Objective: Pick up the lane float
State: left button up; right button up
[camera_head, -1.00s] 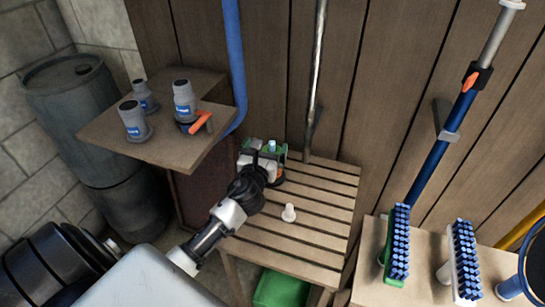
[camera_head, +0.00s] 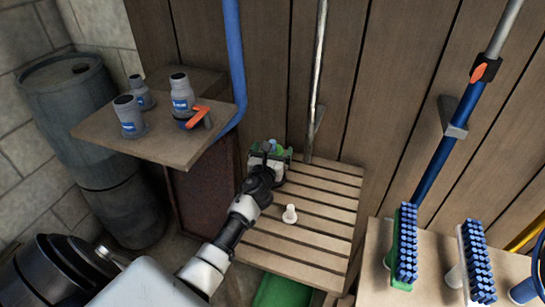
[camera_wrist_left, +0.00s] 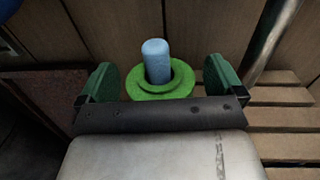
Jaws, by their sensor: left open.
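The lane float (camera_wrist_left: 160,84) looks like a green ringed disc with a blue rounded peg standing up from its middle. It is ahead of my left gripper (camera_wrist_left: 161,84) in the left wrist view, between the two green-padded fingers, with gaps at both sides. The fingers are apart and not closed on it. In the head view my left gripper (camera_head: 269,157) is at the back left corner of the slatted bench (camera_head: 315,196) and hides most of the float. Only the blue tip of the float (camera_head: 272,144) shows there. My right gripper is not in view.
A small white piece (camera_head: 289,214) lies on the bench, right of my arm. A wooden shelf (camera_head: 150,143) with several grey bottles stands left. A metal pole (camera_head: 318,80) rises behind the bench. Brushes (camera_head: 405,245) are on the right table.

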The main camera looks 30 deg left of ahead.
pick_arm(q)
jog(key=shift+w+a, duration=0.1)
jog(key=shift+w, duration=0.2)
jog(key=c, duration=1.1)
notch_tip(320, 180, up, 10)
jog(key=p, duration=0.4)
jog(key=shift+p, duration=0.35)
jog(key=shift+r, duration=0.1)
jog(key=shift+r+p, duration=0.5)
jog(key=shift+p, duration=0.2)
jog(key=shift+s+f, duration=0.1)
